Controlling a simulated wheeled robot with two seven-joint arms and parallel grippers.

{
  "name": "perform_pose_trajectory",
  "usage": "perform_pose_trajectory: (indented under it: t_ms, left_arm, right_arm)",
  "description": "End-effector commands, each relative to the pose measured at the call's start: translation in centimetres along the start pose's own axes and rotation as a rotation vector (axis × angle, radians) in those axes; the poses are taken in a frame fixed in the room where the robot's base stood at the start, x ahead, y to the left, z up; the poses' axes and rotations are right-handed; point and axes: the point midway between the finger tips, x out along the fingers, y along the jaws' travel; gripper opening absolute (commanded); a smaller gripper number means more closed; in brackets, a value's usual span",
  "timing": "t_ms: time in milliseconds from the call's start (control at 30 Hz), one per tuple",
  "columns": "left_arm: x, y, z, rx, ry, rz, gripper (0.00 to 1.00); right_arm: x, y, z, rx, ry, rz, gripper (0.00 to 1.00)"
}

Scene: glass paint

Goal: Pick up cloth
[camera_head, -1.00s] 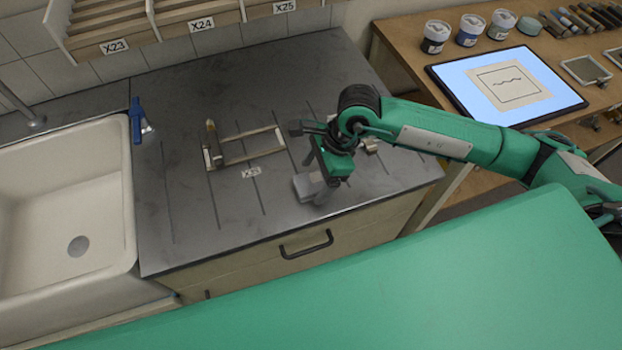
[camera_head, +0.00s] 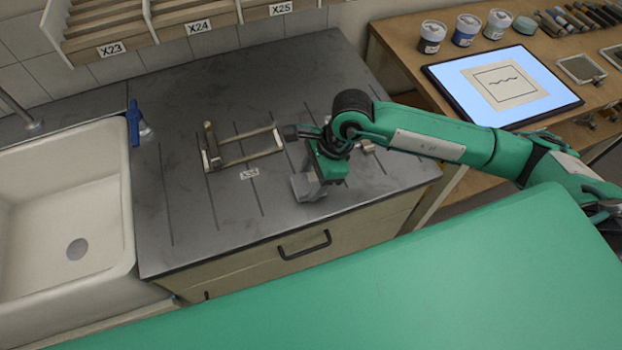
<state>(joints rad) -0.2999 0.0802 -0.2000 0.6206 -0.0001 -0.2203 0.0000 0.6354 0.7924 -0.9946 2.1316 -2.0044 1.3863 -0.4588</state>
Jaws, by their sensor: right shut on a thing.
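A folded grey cloth (camera_head: 303,187) is on the dark grey counter, near its front edge, in the head view. My right gripper (camera_head: 317,187) points down at the cloth and is shut on it; the fingers cover part of it. I cannot tell whether the cloth is still touching the counter. My left gripper is not in view.
A wooden frame-like rack (camera_head: 245,150) lies on the counter (camera_head: 190,220) left of my right gripper. A lit panel (camera_head: 505,88) and paint jars (camera_head: 467,30) are on the wooden bench. The counter's left part is clear.

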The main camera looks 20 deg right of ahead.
Motion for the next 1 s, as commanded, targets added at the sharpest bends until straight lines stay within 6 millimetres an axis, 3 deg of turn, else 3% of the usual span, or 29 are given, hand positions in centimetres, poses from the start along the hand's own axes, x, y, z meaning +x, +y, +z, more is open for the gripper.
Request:
perform_pose_trajectory:
  t_ms: [267,500,700,1000]
  left_arm:
    - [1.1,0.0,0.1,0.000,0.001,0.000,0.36]
    - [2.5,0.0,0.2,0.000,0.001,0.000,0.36]
    - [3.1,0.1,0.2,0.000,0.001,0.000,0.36]
    - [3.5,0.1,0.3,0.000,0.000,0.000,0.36]
  right_arm:
    - [-3.7,-0.1,1.6,-0.004,-0.002,-0.006,0.31]
    - [-10.0,-0.1,4.2,-0.005,-0.002,-0.008,0.31]
    - [-14.3,-0.1,6.0,-0.003,-0.002,-0.006,0.31]
    - [-17.6,0.0,7.3,-0.001,-0.001,-0.002,0.31]
